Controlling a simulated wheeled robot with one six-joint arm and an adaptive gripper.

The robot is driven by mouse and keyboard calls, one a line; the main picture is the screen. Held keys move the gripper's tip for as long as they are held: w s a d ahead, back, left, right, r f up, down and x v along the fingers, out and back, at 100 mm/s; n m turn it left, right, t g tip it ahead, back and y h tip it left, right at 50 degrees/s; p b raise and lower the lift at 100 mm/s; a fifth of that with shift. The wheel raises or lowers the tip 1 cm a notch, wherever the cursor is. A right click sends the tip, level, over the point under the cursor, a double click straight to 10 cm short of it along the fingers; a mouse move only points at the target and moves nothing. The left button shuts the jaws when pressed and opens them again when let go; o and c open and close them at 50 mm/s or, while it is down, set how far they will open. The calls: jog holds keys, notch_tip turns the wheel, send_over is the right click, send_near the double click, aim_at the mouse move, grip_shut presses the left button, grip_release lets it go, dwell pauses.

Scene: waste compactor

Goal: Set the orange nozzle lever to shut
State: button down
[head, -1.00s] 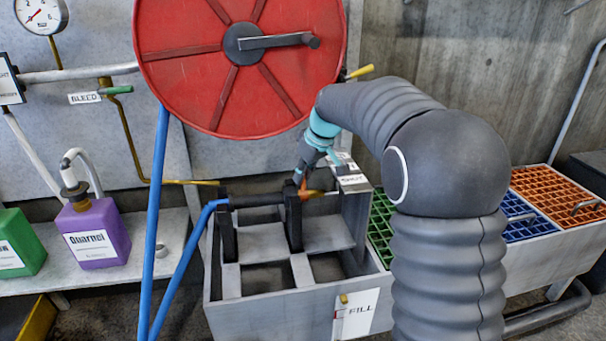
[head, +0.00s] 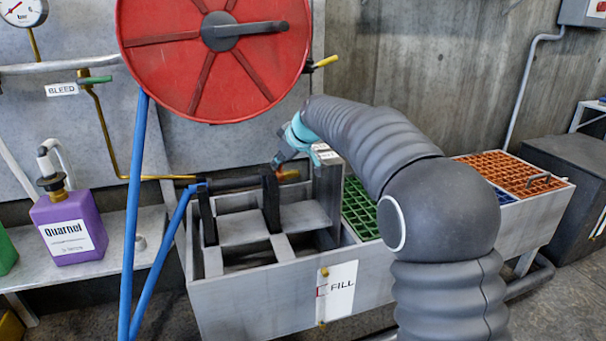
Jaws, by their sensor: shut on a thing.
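The orange nozzle lever (head: 290,173) shows as a small blurred orange piece at the right end of the dark nozzle (head: 238,184). The nozzle lies level across two black brackets above the grey trough. My gripper (head: 277,164) reaches in from the upper right behind the trough's right part and is shut at the lever. The fingertips are small and dark, and part of the lever is hidden by them.
The grey trough (head: 240,310) has a FILL tag (head: 341,287) on its front. A blue hose (head: 163,262) runs to the nozzle's left end. The red reel (head: 165,60) hangs above. Green (head: 361,212) and orange grates (head: 508,172) lie right. A purple Quarnel bottle (head: 68,228) stands left.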

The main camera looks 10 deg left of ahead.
jog(key=shift+s+a+f+t+b, duration=0.1)
jog(key=shift+s+f+t+b, duration=0.25)
jog(key=shift+b, duration=1.15)
jog(key=shift+w+d, duration=0.1)
jog(key=shift+d, duration=0.15)
jog(key=c, duration=1.2)
grip_release()
jog(key=shift+d+r, duration=0.1)
jog(key=shift+o, duration=0.2)
jog(key=shift+r, duration=0.2)
jog(key=v, duration=1.1)
jog(key=shift+s+d, duration=0.35)
jog(key=shift+c, duration=0.2)
